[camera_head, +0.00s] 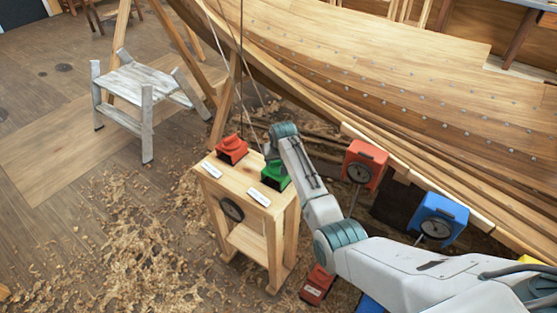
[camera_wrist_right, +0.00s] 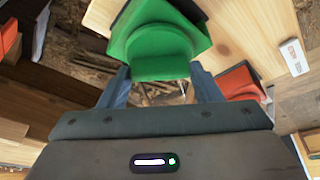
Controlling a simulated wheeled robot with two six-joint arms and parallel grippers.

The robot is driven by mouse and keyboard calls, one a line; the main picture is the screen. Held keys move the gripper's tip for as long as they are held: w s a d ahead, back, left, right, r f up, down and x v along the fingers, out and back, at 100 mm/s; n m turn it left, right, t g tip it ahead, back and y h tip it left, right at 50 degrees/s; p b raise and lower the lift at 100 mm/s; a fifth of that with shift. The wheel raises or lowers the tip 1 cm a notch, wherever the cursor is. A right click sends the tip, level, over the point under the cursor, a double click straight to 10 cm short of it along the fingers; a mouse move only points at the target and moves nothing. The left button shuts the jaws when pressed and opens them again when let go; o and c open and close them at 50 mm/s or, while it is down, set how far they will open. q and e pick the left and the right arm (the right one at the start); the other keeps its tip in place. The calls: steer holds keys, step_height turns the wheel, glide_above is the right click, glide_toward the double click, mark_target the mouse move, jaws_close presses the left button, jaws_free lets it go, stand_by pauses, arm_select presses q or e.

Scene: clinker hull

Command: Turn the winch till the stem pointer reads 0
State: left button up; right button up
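A small wooden stand (camera_head: 285,228) bears a red winch-like block (camera_head: 232,148) at its left and a green one (camera_head: 273,177) at its right. My right arm reaches in from the right, and its gripper (camera_wrist_right: 160,82) is at the green block. In the wrist view the two blue-grey fingers stand apart, one on each side of the green block's (camera_wrist_right: 160,42) near end; whether they press on it is unclear. A dark round dial (camera_head: 232,209) is on the stand's front; its reading is too small to make out. My left gripper is out of view.
A red dial box (camera_head: 364,163) and a blue dial box (camera_head: 438,218) stand right of the stand, beside the planked hull (camera_head: 400,75). Thin lines run up from the stand. A grey trestle stool (camera_head: 140,85) stands left. Shavings (camera_head: 140,240) cover the floor.

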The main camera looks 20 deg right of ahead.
steer(key=shift+c, duration=0.7)
steer(key=shift+a+r+m, duration=0.1)
steer(key=shift+m, duration=0.2)
steer(key=shift+m+h, duration=0.7)
steer(key=shift+m, duration=0.7)
steer(key=shift+w+a+m+g+h+b, duration=0.1)
steer(key=shift+m+g+h+b, duration=0.4)
steer(key=shift+m, duration=1.4)
steer(key=o, duration=1)
